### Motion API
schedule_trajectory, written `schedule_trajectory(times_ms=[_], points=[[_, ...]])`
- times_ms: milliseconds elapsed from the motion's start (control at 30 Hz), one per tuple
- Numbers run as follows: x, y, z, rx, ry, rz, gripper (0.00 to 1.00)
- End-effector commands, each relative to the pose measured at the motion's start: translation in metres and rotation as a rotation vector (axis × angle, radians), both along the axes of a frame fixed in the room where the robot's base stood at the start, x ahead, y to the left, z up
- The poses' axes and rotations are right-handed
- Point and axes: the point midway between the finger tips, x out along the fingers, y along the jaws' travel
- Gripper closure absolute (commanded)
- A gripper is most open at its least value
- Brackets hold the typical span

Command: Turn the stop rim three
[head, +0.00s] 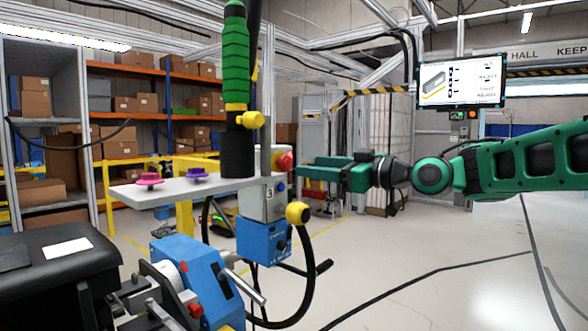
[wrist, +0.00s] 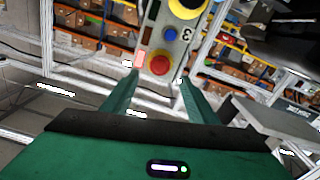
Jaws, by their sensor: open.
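The station box marked 3 (head: 262,203) stands on a post in the middle of the head view, with a red stop knob (head: 285,161) on its upper right side. My gripper (head: 304,169) reaches in from the right, level with the knob, its fingertips close to it. In the wrist view a red round knob (wrist: 160,65) lies between the two open fingers (wrist: 158,77). The fingers hold nothing. Whether they touch the knob's rim cannot be told.
A grey shelf (head: 150,193) with pink and purple knobs stands left of the box. Floor at right is open.

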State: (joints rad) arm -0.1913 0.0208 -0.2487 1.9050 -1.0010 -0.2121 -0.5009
Motion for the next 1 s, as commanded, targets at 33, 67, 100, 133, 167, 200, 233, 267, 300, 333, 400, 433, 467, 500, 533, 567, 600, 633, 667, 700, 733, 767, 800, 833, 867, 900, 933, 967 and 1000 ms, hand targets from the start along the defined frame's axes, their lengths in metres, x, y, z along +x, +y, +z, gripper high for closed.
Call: schedule_trajectory(times_ms=[33,67,100,133,167,200,233,267,300,333,400,433,467,500,533,567,600,633,667,700,733,767,800,833,867,900,933,967,1000], points=[[0.006,0.008,-0.001,-0.001,0.001,0.003,0.47],[0.009,0.013,-0.001,-0.001,0.001,0.003,0.47],[0.014,0.018,-0.001,-0.001,0.001,0.002,0.47],[0.017,0.023,-0.001,-0.002,0.000,0.002,0.47],[0.020,0.027,-0.001,-0.001,0.001,0.003,0.47],[0.025,0.032,-0.001,-0.001,0.002,0.002,0.47],[0.028,0.036,-0.001,-0.002,0.001,0.001,0.47],[0.030,0.040,-0.001,-0.001,0.001,0.002,0.47],[0.034,0.044,-0.001,-0.002,0.001,0.002,0.47],[0.037,0.047,-0.001,-0.002,0.002,0.000,0.47],[0.042,0.053,-0.001,-0.001,0.002,0.001,0.47],[0.043,0.056,-0.001,-0.001,0.002,0.001,0.47],[0.045,0.057,-0.001,-0.002,0.003,0.000,0.47],[0.047,0.059,-0.001,-0.002,0.003,-0.001,0.47],[0.048,0.060,-0.001,-0.002,0.002,-0.002,0.47],[0.049,0.061,-0.001,-0.002,0.002,-0.002,0.47],[0.050,0.062,-0.001,-0.001,0.002,-0.003,0.47],[0.050,0.063,-0.001,-0.001,0.002,-0.003,0.47],[0.050,0.063,-0.001,-0.001,0.002,-0.003,0.47],[0.050,0.063,-0.001,-0.001,0.002,-0.003,0.47],[0.050,0.063,-0.001,-0.001,0.002,-0.003,0.47],[0.050,0.063,-0.001,-0.001,0.002,-0.003,0.47],[0.050,0.063,-0.001,-0.001,0.002,-0.003,0.47],[0.050,0.063,-0.001,-0.001,0.002,-0.003,0.47],[0.050,0.063,-0.001,-0.001,0.002,-0.003,0.47],[0.050,0.063,-0.001,-0.001,0.002,-0.003,0.49],[0.050,0.063,-0.001,-0.001,0.002,-0.003,0.56],[0.050,0.063,-0.001,-0.001,0.002,-0.003,0.63],[0.050,0.063,-0.001,-0.001,0.002,-0.003,0.73]])
